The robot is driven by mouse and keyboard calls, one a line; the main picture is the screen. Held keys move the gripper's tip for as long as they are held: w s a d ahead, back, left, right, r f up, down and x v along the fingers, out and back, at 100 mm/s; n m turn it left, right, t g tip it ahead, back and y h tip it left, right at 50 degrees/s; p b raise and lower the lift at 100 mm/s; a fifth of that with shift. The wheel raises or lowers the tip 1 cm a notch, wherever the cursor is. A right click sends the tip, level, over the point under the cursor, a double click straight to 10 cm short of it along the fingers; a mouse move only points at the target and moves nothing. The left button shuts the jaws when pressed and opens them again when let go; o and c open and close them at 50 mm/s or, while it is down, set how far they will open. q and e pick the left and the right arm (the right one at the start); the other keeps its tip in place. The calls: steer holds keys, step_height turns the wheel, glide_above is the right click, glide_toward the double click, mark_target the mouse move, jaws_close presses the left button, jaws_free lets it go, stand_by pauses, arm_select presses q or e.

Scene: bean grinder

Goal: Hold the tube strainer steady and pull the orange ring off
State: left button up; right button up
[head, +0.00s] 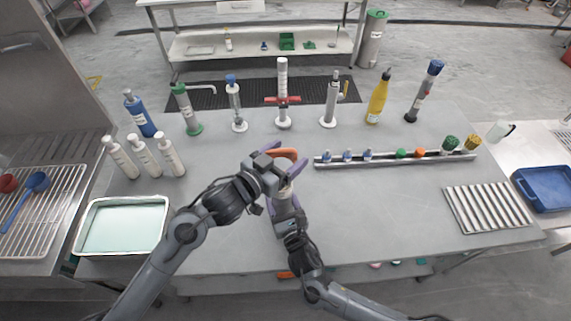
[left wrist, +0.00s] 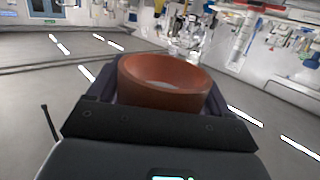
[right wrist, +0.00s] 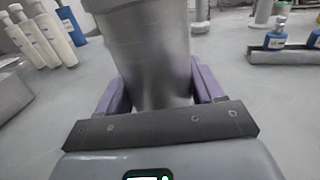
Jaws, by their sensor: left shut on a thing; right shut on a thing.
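The orange ring (head: 284,153) is at the middle of the table in the head view. It also shows in the left wrist view (left wrist: 164,88) as a hollow orange-brown band with a pale patch inside. My left gripper (head: 279,165) is shut on the ring, one finger on each side. The tube strainer (right wrist: 150,50) is a grey metal cylinder, upright in the right wrist view, with its top out of frame. My right gripper (right wrist: 155,90) is shut around its lower, narrower part. In the head view the arms mostly hide the strainer; I cannot tell whether the ring is still around it.
A long metal rack (head: 395,160) with several coloured caps lies right of the grippers. Several bottles and tubes stand along the back. White bottles (head: 143,155) and a pale green tray (head: 124,226) are at left. A ridged metal tray (head: 487,208) is at right.

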arm_select(q)
steer(key=shift+r, duration=0.25)
arm_select(e)
steer(key=shift+f, duration=0.1)
steer(key=o, duration=1.3)
steer(key=shift+o, duration=0.2)
steer(key=shift+s, duration=0.15)
